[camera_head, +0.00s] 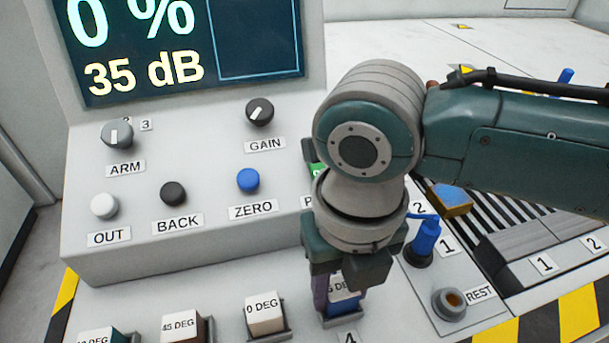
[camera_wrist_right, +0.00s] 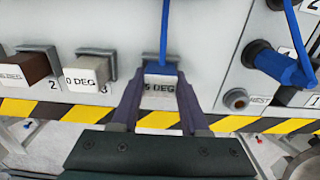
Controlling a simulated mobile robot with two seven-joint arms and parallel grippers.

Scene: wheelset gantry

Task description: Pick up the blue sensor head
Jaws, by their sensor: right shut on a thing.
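The blue sensor head (camera_head: 343,305) is a blue block with a white label ending in "5 DEG", partly covered by my fingers. It is at the slot marked 4 at the front of the console. My right gripper (camera_head: 345,290) comes down from above and is shut on it. In the right wrist view the block (camera_wrist_right: 159,83) sits between the two purple fingers of my right gripper (camera_wrist_right: 160,100). I cannot tell whether it is clear of its slot. My left gripper is not in view.
A white 0 DEG block (camera_head: 265,315) and a brown 45 DEG block (camera_head: 185,328) stand to the left. A blue cylindrical probe (camera_head: 426,238) with a cable stands to the right, near the REST socket (camera_head: 450,303). The button panel (camera_head: 150,245) rises behind.

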